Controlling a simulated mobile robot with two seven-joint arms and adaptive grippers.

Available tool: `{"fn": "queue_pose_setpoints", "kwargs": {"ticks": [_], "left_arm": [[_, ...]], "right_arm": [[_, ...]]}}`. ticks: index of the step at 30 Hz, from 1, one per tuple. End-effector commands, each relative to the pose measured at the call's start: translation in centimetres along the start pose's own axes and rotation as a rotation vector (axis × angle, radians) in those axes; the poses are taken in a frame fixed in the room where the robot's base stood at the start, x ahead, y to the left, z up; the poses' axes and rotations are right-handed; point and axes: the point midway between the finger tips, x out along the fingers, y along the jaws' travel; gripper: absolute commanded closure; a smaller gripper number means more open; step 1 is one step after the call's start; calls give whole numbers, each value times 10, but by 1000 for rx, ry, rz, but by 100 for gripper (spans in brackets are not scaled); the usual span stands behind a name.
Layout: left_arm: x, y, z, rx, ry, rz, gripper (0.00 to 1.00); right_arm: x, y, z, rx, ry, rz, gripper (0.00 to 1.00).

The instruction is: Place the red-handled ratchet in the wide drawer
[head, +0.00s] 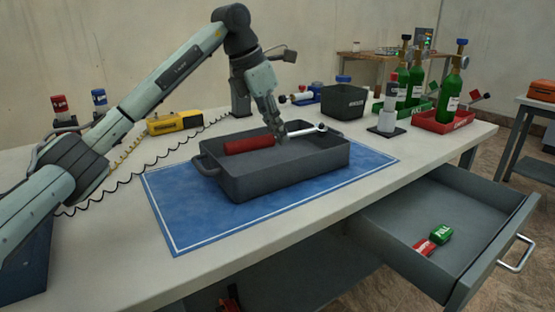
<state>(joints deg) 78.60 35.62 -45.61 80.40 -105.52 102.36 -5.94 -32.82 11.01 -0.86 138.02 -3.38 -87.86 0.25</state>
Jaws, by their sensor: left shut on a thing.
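The red-handled ratchet (250,144) lies across the dark grey tray (285,178), its red handle to the left and its silver head to the right. My left gripper (281,138) points down over the tray and is shut on the ratchet near the middle, where the handle meets the shaft. I cannot tell whether the ratchet touches the tray. The wide drawer (430,205) under the table's right side is pulled open. A green tag and a red tag lie in it. My right gripper is not in view.
The tray stands on a blue mat (190,220) on the table. A black bin (344,102), a red tray (441,122) with green bottles and a yellow device (175,122) stand behind. A coiled cable runs along the left. Most of the drawer floor is clear.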

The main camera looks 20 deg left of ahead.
Motion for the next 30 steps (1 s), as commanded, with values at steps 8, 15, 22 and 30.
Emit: {"fn": "queue_pose_setpoints", "kwargs": {"ticks": [8, 15, 22, 30], "left_arm": [[30, 0, -13, 0, -1, -1, 100], [52, 0, -21, 1, -4, 1, 100], [52, 0, -22, 1, -5, 2, 100], [55, 0, -23, 1, -2, 1, 65]], "right_arm": [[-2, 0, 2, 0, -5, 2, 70], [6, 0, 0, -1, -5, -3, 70], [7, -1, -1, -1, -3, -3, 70], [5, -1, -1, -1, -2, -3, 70]]}}
